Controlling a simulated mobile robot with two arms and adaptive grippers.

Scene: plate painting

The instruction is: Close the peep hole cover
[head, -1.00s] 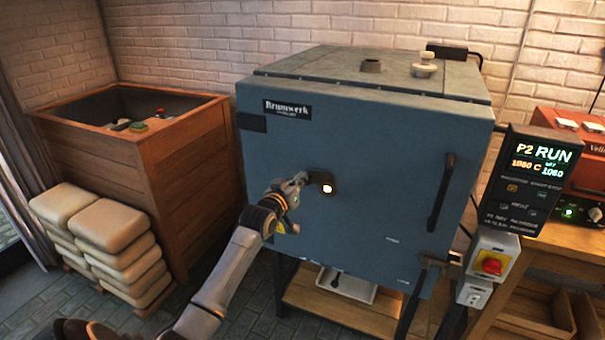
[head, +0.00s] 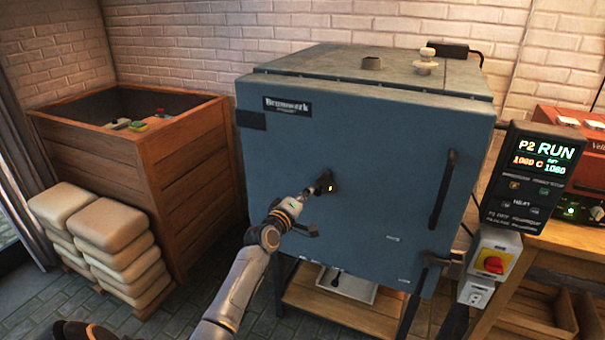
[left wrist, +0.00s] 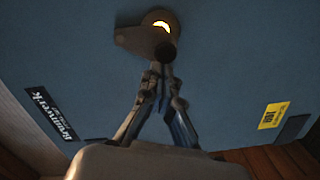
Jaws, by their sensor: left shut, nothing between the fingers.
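The peep hole cover (head: 325,180) is a small dark plate on the front of the blue-grey kiln door (head: 380,140). It also shows in the left wrist view (left wrist: 132,38), with a dark round knob (left wrist: 165,50). It overlaps part of the round peep hole (left wrist: 161,25), where a bright yellow crescent still glows. In the head view only a small orange sliver of glow shows. My left gripper (head: 319,188) is at the cover, fingertips together with nothing between them. In the wrist view the fingertips (left wrist: 162,68) are against or very near the knob; contact is unclear.
The door handle (head: 443,190) is right of the cover. A control panel (head: 530,180) reading P2 RUN and a red-yellow switch (head: 493,263) stand further right. A wooden bin (head: 185,165) and stacked pale bags (head: 110,235) are at left. The door front around the cover is mostly clear.

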